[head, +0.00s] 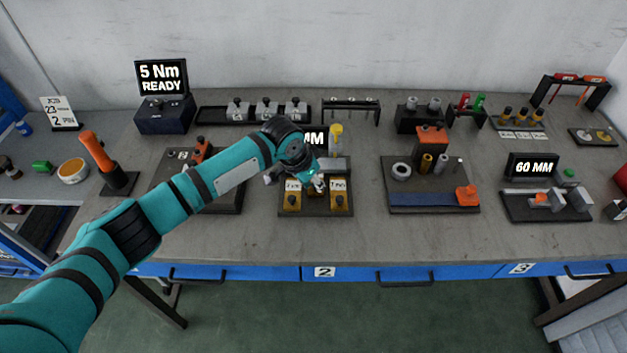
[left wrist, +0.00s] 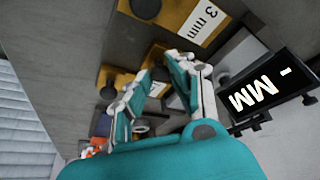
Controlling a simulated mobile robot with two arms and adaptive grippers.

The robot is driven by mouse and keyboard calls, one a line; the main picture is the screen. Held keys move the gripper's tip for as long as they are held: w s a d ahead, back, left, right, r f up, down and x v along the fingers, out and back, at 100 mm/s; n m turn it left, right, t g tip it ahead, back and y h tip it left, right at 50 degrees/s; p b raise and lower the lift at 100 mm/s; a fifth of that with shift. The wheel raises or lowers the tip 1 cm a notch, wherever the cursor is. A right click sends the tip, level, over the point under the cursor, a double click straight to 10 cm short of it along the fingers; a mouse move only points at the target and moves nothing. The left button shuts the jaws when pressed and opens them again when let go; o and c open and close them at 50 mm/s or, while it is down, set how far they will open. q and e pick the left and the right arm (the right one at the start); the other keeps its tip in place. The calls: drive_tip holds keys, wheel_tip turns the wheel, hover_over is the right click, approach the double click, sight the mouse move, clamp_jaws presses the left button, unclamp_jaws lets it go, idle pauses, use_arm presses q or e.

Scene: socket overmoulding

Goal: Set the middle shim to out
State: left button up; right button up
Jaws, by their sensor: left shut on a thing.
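In the head view my left gripper (head: 318,182) points down at the small station in the middle of the bench, between two brass shims with black knobs, the left shim (head: 292,203) and the right shim (head: 340,202). The middle shim is hidden there by the gripper. In the left wrist view the middle shim (left wrist: 152,57) shows as a brass edge behind my left gripper (left wrist: 158,72), whose fingers are closed about its dark knob. Another shim (left wrist: 172,12) labelled 3 mm is beside it. The display (left wrist: 262,92) reads "- MM". My right gripper is not in view.
A yellow-topped part (head: 336,131) and a grey block (head: 334,163) stand behind the gripper. A fixture plate (head: 432,200) lies to the right. A "5 Nm READY" display (head: 162,76) is at the back left, and a "60 MM" display (head: 532,166) at the right.

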sight(319, 205)
use_arm(q)
clamp_jaws()
drive_tip(key=shift+s, duration=0.15)
drive_tip(key=s+p, duration=0.4)
drive_tip(key=shift+s+r, duration=0.15)
drive_tip(key=shift+s, duration=0.05)
drive_tip(key=shift+s+f, duration=0.15)
drive_tip(key=shift+f, duration=0.1)
drive_tip(key=o, duration=0.8)
unclamp_jaws()
drive_tip(key=shift+o, duration=0.3)
drive_tip(key=shift+r, duration=0.2)
drive_tip(key=shift+a+r, duration=0.1)
drive_tip(key=shift+r, duration=0.2)
drive_tip(key=v, duration=1.1)
